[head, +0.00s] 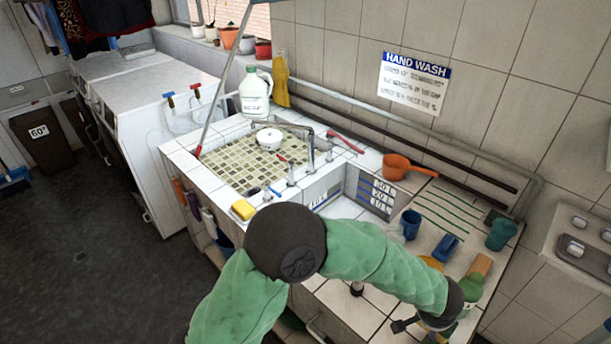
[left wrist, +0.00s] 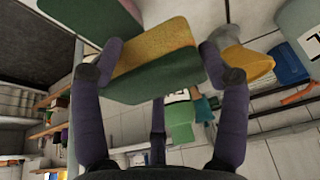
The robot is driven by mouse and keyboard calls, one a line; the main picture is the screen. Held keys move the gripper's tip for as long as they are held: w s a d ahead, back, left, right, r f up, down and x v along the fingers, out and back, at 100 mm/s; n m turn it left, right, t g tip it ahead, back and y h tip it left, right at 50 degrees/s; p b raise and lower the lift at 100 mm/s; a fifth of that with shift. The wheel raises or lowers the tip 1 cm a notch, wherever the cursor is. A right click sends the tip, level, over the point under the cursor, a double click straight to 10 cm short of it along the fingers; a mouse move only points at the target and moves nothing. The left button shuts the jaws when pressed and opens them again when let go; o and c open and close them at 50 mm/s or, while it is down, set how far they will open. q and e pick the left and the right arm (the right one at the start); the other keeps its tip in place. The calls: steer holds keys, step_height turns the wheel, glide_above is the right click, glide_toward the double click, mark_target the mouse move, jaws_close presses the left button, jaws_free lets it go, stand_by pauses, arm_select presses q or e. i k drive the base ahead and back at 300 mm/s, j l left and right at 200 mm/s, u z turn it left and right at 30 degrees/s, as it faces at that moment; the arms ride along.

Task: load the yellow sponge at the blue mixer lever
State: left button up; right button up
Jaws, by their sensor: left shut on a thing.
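A yellow sponge (head: 243,209) lies on the left front rim of the tiled sink, a little left of the small blue mixer lever (head: 275,192). In the left wrist view, my left gripper (left wrist: 160,57) is shut on a yellow-and-green block (left wrist: 155,80) that looks like a sponge, with one finger at each end. In the head view, my left arm crosses the foreground and its hand is low at the right, near the counter front. Its fingertips and the held block are hard to make out there. My right gripper is not in view.
A white bowl (head: 269,138) stands in the mosaic basin (head: 240,165). An orange ladle pan (head: 398,168), a blue cup (head: 411,224) and a green cup (head: 501,234) stand on the right counter. A white jug (head: 255,92) stands behind the basin. A pipe rail runs along the wall.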

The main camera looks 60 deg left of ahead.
mark_target(266, 185)
steer(key=k+j, duration=0.3)
steer(key=j, duration=0.15)
steer(key=k+j, duration=0.25)
steer(key=j, duration=0.25)
steer(key=k+j, duration=0.1)
steer(key=j, duration=0.35)
steer(key=k+j, duration=0.1)
steer(key=j, duration=0.85)
steer(key=k+j, duration=0.15)
steer(key=j, duration=0.35)
steer(key=k+j, duration=0.1)
steer(key=j, duration=0.35)
